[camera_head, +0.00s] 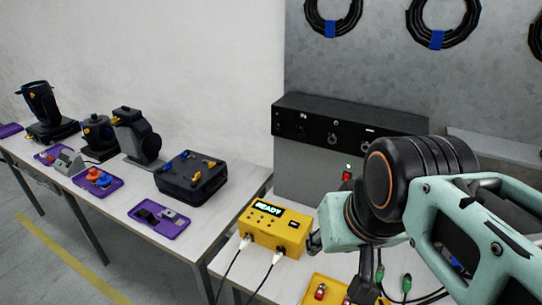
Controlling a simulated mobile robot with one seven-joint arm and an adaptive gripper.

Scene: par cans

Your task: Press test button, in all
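A yellow box (271,227) with a lit display reading "READY" (269,207) sits on the near workbench. Small dark marks lie on its top below the display, and cables plug into its front. I cannot tell which feature, if any, is the test button. My gripper (314,243) shows only as a small dark part at the right end of the yellow box, mostly hidden behind my arm. Whether it touches the box, and whether it is open or shut, I cannot tell.
Behind stands a grey-black unit (305,167) with a green light and red switch (347,176). A second yellow item (326,287) and green-tipped cables lie in front. A black case (191,177), purple trays (159,219) and dark lamps (137,137) fill the left table. Coiled cables (334,20) hang above.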

